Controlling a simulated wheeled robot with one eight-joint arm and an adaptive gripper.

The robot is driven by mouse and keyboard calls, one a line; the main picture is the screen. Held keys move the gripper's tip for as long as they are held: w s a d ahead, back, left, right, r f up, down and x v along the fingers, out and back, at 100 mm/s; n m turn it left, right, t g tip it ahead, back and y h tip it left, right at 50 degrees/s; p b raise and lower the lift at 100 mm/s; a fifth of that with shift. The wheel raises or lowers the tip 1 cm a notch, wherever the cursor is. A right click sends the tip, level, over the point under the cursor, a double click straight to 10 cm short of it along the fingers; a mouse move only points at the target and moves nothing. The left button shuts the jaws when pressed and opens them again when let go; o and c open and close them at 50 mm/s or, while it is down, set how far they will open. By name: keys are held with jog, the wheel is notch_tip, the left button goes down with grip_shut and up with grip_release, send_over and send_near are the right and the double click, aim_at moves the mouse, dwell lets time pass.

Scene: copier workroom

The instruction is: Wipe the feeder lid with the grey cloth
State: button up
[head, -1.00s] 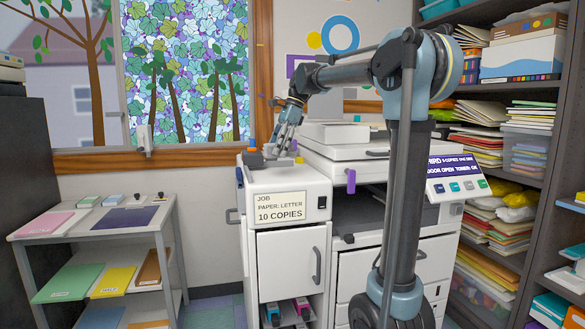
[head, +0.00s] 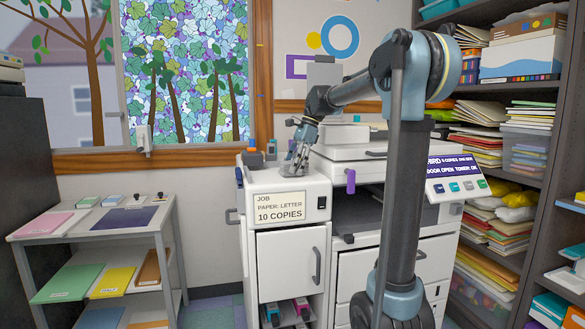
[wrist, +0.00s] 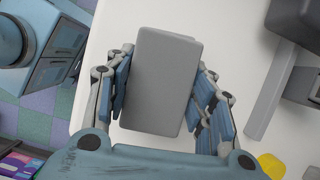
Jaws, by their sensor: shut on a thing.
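A grey block-shaped piece, which looks like the folded grey cloth (wrist: 168,85), is between the fingers of my gripper (wrist: 163,78) in the wrist view. The fingers are shut on it from both sides. In the head view my gripper (head: 297,160) points down at the white cabinet top, left of the copier. The cloth is small and partly hidden there; I cannot tell if it touches the top. The white feeder lid (head: 342,133) seems to be the raised part on the copier, right of and behind my gripper, partly hidden by my arm.
The white cabinet (head: 290,240) carries a job sign (head: 281,208). A yellow thing (wrist: 271,166) shows in the wrist view. Full shelves (head: 510,150) stand at the right, a low table (head: 90,222) at the left.

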jog(key=shift+s+f, duration=0.15)
jog(key=shift+f, duration=0.45)
jog(key=o, duration=0.9)
jog(key=shift+f, duration=0.1)
jog(key=shift+o, duration=0.2)
jog(key=shift+r, duration=0.55)
jog(key=v, duration=1.7)
jog(key=shift+w, duration=0.45)
jog(key=shift+s+d, duration=0.1)
jog(key=shift+d, duration=0.05)
